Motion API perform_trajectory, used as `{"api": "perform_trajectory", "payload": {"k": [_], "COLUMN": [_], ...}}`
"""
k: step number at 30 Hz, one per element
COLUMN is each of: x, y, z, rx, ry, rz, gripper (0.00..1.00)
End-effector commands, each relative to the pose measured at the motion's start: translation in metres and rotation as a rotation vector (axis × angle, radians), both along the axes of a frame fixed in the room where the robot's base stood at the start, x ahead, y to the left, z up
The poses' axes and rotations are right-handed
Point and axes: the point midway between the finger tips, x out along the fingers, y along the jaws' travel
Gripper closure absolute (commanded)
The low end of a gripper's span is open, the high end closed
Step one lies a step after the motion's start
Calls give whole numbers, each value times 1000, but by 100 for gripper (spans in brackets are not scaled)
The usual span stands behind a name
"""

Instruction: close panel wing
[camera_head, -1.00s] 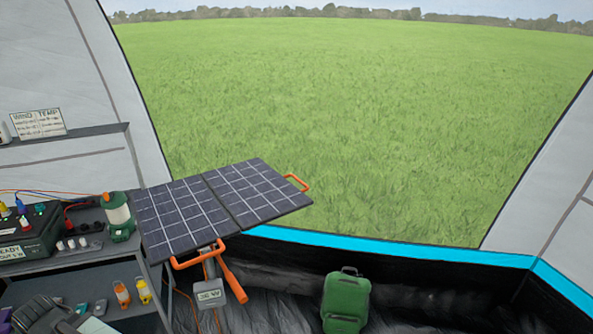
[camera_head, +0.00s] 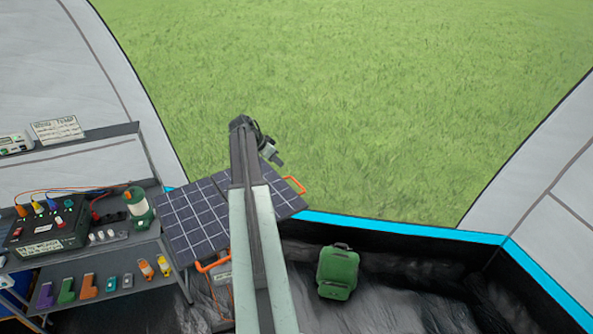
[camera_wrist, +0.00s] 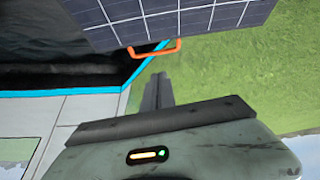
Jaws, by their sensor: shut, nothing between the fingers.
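The solar panel has two dark gridded wings lying open side by side. The left wing (camera_head: 192,222) shows clearly in the head view, and the right wing (camera_head: 284,203) is partly hidden behind my arm. An orange handle (camera_head: 295,185) sticks out from the right wing's outer edge. In the wrist view a wing (camera_wrist: 180,18) and the orange handle (camera_wrist: 155,48) are at the top. My gripper (camera_head: 278,160) is shut and empty, above and beyond the right wing near that handle. Its fingers (camera_wrist: 158,90) point toward the handle in the wrist view, apart from it in the picture.
A shelf (camera_head: 130,278) on the left holds a black power box (camera_head: 45,232), a green lantern (camera_head: 137,205) and several small items.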

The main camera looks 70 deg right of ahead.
Motion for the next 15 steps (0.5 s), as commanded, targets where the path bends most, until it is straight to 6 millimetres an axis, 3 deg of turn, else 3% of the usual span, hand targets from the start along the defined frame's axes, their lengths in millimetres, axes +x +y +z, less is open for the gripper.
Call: {"api": "perform_trajectory", "payload": {"k": [1,3,10,15], "x": [-13,-23,-27,-32], "y": [-13,-19,-22,-31], "z": [5,7,0,-21], "rx": [-14,-26,-29,-28], "ry": [-4,-6,-7,-7], "rz": [-36,-63,-67,-67], "gripper": [100,100,100,100]}}
